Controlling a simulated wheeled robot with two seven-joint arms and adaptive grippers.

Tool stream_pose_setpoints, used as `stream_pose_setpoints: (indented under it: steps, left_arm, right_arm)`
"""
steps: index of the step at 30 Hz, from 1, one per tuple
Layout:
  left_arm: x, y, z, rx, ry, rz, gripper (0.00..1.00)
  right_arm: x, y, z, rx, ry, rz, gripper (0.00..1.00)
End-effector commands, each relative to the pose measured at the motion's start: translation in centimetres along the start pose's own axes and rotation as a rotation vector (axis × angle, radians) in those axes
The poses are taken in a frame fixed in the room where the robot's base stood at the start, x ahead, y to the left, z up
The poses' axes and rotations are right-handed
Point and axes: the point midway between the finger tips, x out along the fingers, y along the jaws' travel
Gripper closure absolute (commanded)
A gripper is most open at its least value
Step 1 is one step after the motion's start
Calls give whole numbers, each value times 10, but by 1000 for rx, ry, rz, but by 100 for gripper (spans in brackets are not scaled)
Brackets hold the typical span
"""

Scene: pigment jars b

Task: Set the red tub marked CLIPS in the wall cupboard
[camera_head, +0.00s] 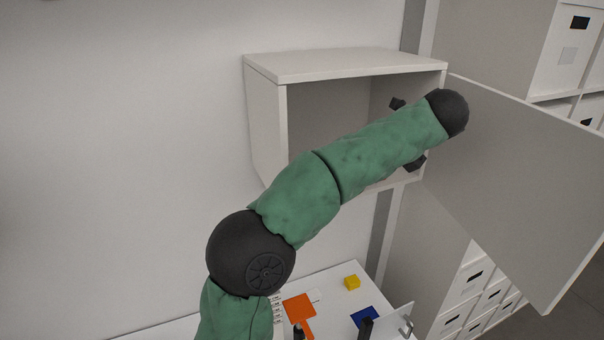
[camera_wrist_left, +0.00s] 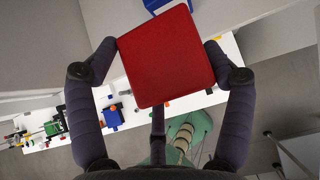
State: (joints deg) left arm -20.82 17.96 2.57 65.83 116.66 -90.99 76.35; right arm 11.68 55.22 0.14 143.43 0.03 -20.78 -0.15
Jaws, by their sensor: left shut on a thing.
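The red tub (camera_wrist_left: 167,57) fills the middle of the left wrist view, between the two dark fingers of my left gripper (camera_wrist_left: 160,58), which is shut on it. No CLIPS marking shows on the side I see. In the head view the tub is hidden behind my green left arm, and only dark parts of my left gripper (camera_head: 405,134) show past it, in front of the cupboard opening. The white wall cupboard (camera_head: 340,64) is open. Its door (camera_head: 510,190) is swung out to the right. Two dark fingertips of my right gripper (camera_head: 332,329) appear apart at the bottom edge.
A white table (camera_head: 335,276) below bears an orange piece (camera_head: 299,307), a yellow block (camera_head: 352,282) and a blue piece (camera_head: 362,315). White drawer units (camera_head: 468,285) stand at right. The cupboard door takes up the room right of my left arm.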

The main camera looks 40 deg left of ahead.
Motion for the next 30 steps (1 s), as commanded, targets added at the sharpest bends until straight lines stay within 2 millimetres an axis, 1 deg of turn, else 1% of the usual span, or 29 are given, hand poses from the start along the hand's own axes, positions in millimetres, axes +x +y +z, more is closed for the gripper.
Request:
stream_pose_setpoints:
  steps: [1,3,21,24,30]
  left_arm:
    - [6,11,9,-5,0,3,60]
    - [14,23,17,-4,0,3,60]
    - [80,117,83,-3,-1,4,60]
    - [92,114,67,5,2,3,60]
    - [102,113,57,1,-1,0,60]
  right_arm:
    - [-3,-1,0,0,0,0,44]
    - [-5,-2,0,-1,0,0,44]
    - [-28,-10,1,-1,0,0,44]
    - [-28,-10,1,-1,0,0,44]
    - [-30,-11,1,-1,0,0,44]
